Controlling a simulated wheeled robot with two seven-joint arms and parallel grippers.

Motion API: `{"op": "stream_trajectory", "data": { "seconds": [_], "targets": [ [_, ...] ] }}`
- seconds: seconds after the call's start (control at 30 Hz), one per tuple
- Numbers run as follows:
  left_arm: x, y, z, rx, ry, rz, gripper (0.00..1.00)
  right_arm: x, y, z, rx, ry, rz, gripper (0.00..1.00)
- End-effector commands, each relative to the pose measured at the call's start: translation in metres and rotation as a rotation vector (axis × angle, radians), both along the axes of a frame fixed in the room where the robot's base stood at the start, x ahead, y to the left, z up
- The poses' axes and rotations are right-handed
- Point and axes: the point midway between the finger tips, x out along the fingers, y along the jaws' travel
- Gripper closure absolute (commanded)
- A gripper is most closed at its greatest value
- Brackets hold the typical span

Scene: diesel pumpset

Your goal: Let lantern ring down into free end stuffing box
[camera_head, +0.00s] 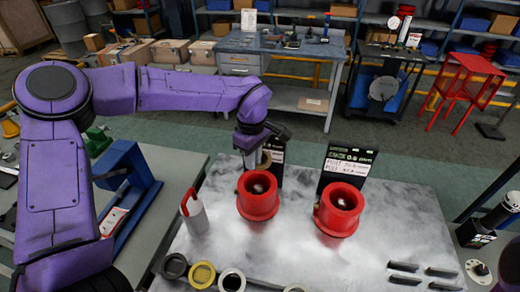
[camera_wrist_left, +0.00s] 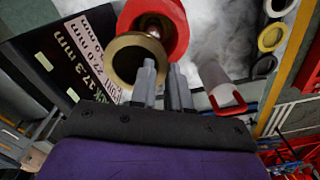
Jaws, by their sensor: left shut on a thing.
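My left gripper (camera_wrist_left: 163,78) is shut on the wall of a brass lantern ring (camera_wrist_left: 116,58), one finger on each side of the wall. In the left wrist view the ring overlaps the near edge of a red stuffing box (camera_wrist_left: 178,28), with a rounded shaft end showing through it. In the head view the left gripper (camera_head: 258,152) is at the far side of the left red stuffing box (camera_head: 258,206). A second red stuffing box (camera_head: 339,222) stands to the right. I cannot read which one is the free end. My right gripper is not in view.
Dark signboards (camera_head: 347,163) stand behind the boxes. A white cylinder with a red handle (camera_head: 196,215) is left of them. Dark strips (camera_head: 405,266) lie at right.

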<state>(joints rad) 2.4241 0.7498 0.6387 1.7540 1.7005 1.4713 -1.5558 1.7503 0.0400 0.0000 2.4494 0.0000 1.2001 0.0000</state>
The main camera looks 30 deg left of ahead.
Motion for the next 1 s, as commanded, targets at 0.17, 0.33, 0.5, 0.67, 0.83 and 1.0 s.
{"op": "stream_trajectory", "data": {
  "seconds": [0.17,0.33,0.5,0.67,0.83,1.0],
  "targets": [
    [-0.001,-0.001,0.001,-0.001,-0.002,-0.002,1.0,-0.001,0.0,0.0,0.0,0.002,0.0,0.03],
    [0.004,-0.003,-0.002,0.0,0.005,0.091,1.0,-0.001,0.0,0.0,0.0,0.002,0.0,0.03],
    [0.005,-0.002,-0.02,0.001,0.009,0.095,1.0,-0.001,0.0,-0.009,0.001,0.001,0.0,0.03],
    [0.004,-0.001,-0.035,0.001,0.007,0.096,1.0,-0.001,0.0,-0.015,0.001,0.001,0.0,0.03],
    [0.004,0.0,-0.052,0.001,0.008,0.096,1.0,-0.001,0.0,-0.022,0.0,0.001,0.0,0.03],
    [0.003,-0.001,-0.067,0.001,0.008,0.095,1.0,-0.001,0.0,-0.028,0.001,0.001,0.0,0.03]
  ]
}}
